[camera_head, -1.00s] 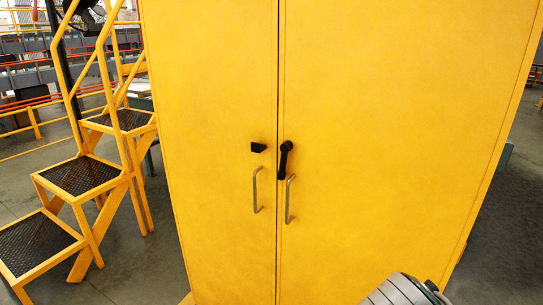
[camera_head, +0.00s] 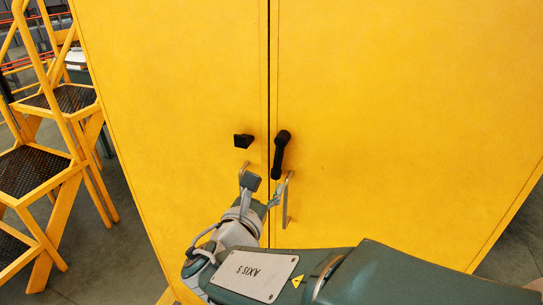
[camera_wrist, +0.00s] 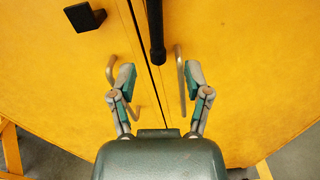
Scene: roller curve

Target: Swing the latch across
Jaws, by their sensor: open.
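The black latch (camera_head: 281,155) is mounted on the right door of a yellow cabinet (camera_head: 390,110), near the seam, and hangs nearly straight down. Its lower end also shows at the top of the wrist view (camera_wrist: 156,32). A black catch block (camera_head: 243,140) sits on the left door, left of the latch, and also shows in the wrist view (camera_wrist: 85,17). My gripper (camera_head: 263,190) is open and empty in front of the doors, below the latch. In the wrist view its fingers (camera_wrist: 161,78) are spread to either side of the seam, with the latch end above and between them.
Metal pull handles stand on both doors beside my fingers; the right handle (camera_head: 286,205) is clear, and the left one (camera_wrist: 110,66) is partly hidden by a finger. Yellow steps (camera_head: 50,150) with black treads stand left of the cabinet.

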